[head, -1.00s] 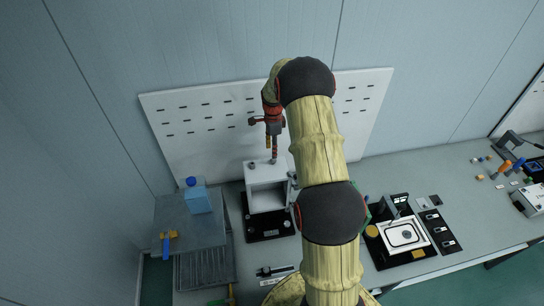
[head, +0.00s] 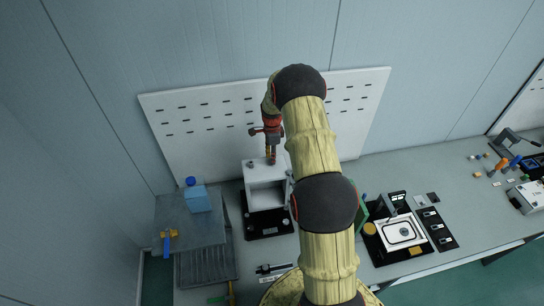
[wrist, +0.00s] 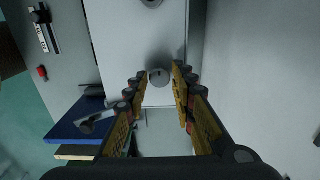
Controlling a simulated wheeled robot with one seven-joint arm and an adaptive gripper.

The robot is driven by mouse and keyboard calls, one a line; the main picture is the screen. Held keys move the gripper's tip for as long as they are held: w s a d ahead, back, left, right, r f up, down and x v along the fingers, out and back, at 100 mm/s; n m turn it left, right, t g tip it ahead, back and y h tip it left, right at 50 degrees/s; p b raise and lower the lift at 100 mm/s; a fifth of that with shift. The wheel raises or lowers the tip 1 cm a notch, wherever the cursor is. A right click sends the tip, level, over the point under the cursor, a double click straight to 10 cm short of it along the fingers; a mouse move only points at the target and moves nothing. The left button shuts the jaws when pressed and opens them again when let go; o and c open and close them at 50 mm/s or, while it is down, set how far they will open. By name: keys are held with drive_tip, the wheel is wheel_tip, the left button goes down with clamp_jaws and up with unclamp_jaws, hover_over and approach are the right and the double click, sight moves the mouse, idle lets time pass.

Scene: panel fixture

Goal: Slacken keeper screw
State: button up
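The white box-shaped fixture (head: 266,197) stands on a black base on the bench, open at the front. In the wrist view its pale top (wrist: 140,45) carries a round grey slotted screw head (wrist: 160,77). A second round head (wrist: 152,3) is cut off at the top edge; in the head view one head (head: 250,163) shows at the top's left. My gripper (wrist: 161,73) is open over the fixture's top, with a finger on each side of the slotted screw head and visible gaps. In the head view my gripper (head: 271,158) points down there and hides that screw.
A blue-capped bottle (head: 198,198) stands on a grey plate at the left. A black panel with a white framed plate (head: 403,233) lies to the right. A white slotted board (head: 205,125) rises behind.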

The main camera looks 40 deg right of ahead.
clamp_jaws()
drive_tip(key=shift+n+b, duration=0.3)
drive_tip(key=shift+b, duration=0.05)
